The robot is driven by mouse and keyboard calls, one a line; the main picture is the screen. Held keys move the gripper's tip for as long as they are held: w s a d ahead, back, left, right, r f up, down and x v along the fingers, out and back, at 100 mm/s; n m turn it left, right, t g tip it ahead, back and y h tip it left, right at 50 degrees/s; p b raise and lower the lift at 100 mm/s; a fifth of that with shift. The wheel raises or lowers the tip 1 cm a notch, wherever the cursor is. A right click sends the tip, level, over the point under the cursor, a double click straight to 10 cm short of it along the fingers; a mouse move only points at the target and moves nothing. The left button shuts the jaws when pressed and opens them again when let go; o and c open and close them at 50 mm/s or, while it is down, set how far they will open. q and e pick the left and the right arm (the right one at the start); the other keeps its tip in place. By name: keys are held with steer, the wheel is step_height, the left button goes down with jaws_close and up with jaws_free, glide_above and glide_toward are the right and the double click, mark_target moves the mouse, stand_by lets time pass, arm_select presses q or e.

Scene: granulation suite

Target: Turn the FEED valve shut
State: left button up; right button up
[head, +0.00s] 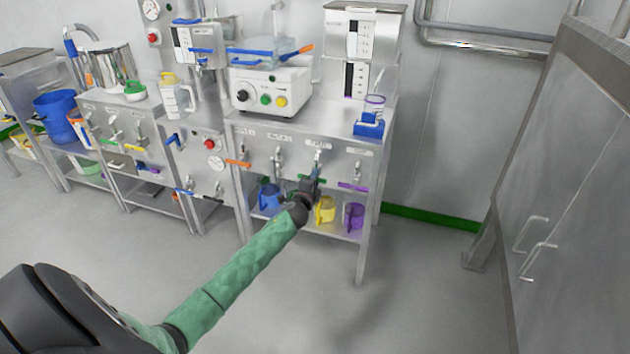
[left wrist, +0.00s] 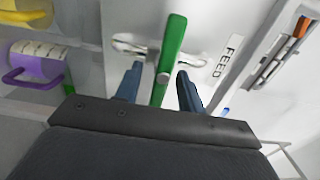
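The FEED valve's green handle (left wrist: 170,60) shows in the left wrist view, lying across its metal pipe (left wrist: 130,44). The FEED label (left wrist: 227,56) is on the panel beside it. In the head view the green handle (head: 321,180) is partly hidden by my left gripper (head: 313,181), at the front of the steel bench. In the left wrist view my left gripper (left wrist: 158,82) is open, with one finger on each side of the green handle. Gaps show between handle and fingers. My right gripper is in neither view.
A purple handle (head: 353,187) is to the right, an orange one (head: 238,163) to the left. A yellow jug (head: 325,210), purple jug (head: 354,216) and blue jug (head: 270,196) stand on the shelf below. A steel cabinet (head: 575,200) stands at right; the floor between is clear.

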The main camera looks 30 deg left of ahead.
arm_select(q)
steer(key=v, duration=0.7)
steer(key=shift+s, duration=0.25)
steer(key=shift+d, duration=0.1)
